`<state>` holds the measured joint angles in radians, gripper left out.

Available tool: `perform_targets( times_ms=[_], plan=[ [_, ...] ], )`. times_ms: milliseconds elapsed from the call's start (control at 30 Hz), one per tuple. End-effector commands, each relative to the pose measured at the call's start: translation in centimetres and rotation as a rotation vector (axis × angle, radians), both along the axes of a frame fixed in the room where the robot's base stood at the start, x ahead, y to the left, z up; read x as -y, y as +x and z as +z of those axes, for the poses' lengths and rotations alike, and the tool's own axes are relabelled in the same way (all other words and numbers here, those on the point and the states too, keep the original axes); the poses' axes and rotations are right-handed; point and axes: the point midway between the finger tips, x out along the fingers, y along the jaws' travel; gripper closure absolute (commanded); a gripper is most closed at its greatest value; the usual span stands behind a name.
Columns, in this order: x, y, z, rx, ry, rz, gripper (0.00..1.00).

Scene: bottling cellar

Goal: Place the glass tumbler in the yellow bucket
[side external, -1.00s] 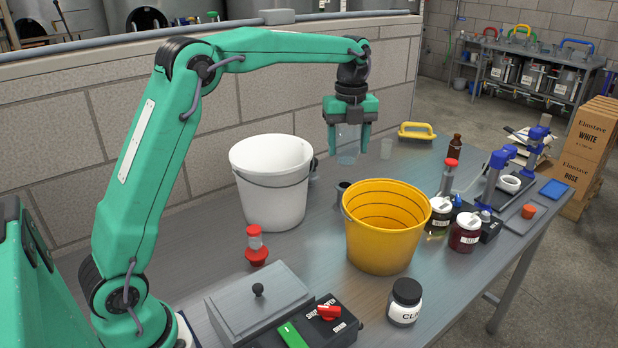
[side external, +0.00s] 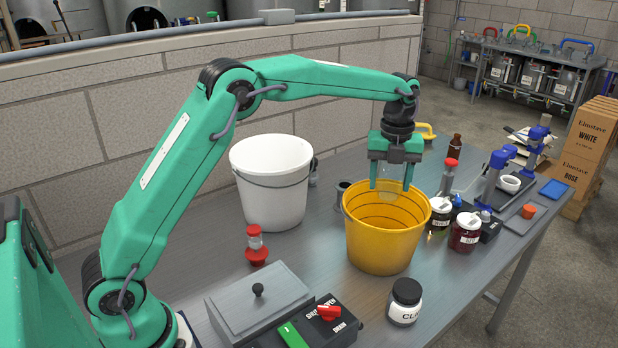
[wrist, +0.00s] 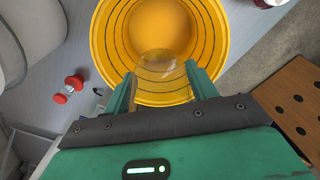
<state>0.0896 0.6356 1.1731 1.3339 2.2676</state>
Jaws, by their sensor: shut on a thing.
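My gripper (side external: 392,182) is shut on the glass tumbler (side external: 391,172), a clear, nearly invisible glass between the two green fingers. The yellow bucket (side external: 383,245) stands on the metal table, open at the top. The tumbler hangs over the bucket's opening, its lower end near the height of the far rim. In the wrist view the tumbler (wrist: 156,63) shows faintly between the fingertips, in front of the yellow bucket (wrist: 108,40). The bucket's visible floor looks empty.
A white bucket (side external: 270,185) stands to the left. Lidded jars (side external: 465,232) stand close at the yellow bucket's right, and a black-lidded jar (side external: 405,302) stands in front. A grey box with a knob (side external: 258,305) lies at the front left.

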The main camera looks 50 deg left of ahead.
Motion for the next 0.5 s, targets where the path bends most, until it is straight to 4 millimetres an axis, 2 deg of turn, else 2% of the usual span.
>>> perform_targets(
  times_ms=[100,300,500],
  plan=[
    [0.0,-0.1,-2.2,-0.003,0.0,0.001,0.67],
    [0.0,0.0,-5.3,-0.001,0.0,0.001,0.67],
    [0.0,0.0,-6.2,0.001,0.0,0.001,0.67]
  ],
)
